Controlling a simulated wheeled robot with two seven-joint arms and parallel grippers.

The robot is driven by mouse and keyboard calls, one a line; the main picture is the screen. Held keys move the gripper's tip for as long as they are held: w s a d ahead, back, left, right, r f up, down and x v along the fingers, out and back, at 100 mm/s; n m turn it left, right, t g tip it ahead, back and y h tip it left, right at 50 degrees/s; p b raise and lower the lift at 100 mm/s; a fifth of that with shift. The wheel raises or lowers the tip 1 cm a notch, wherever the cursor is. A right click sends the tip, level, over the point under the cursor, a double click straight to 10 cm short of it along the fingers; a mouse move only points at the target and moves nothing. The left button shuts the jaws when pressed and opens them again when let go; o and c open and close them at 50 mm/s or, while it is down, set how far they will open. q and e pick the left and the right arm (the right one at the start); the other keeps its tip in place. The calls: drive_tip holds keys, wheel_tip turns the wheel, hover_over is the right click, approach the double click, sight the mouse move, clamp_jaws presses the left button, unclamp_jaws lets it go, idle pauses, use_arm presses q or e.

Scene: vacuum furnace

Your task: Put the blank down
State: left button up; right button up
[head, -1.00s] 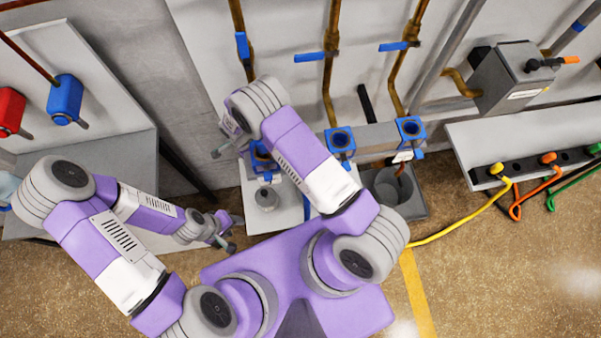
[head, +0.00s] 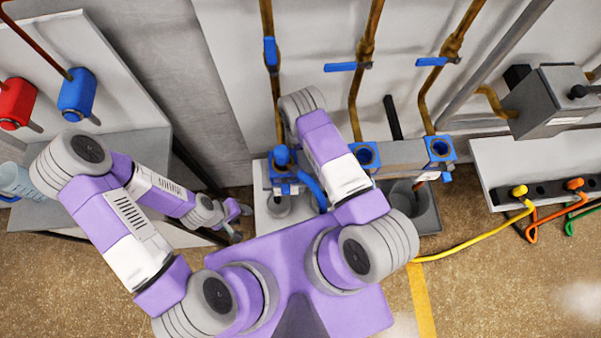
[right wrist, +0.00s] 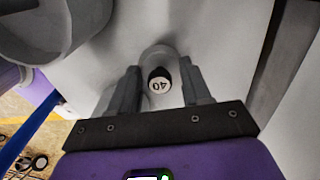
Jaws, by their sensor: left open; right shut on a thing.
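The blank (right wrist: 158,72) is a small grey round piece with a black and white end marked 40. In the right wrist view it sits between the two fingers of my right gripper (right wrist: 157,88), which is shut on it. A pale, plain surface lies behind it; I cannot tell whether the blank touches it. In the head view my right arm hides the right gripper and the blank. My left gripper (head: 238,222) is open and empty, low at the left beside the side bench.
A grey round piece (head: 278,207) stands on a white platform below the blue-ringed ports (head: 364,156). A grey bin (head: 425,215) is to the right. In the right wrist view a large grey cylinder (right wrist: 48,30) is close at upper left. Blue-handled pipes (head: 347,66) run behind.

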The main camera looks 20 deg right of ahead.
drive_tip(key=shift+f, duration=1.25)
drive_tip(key=shift+f+b, duration=0.15)
drive_tip(key=shift+b, duration=0.3)
drive_tip(key=o, duration=1.1)
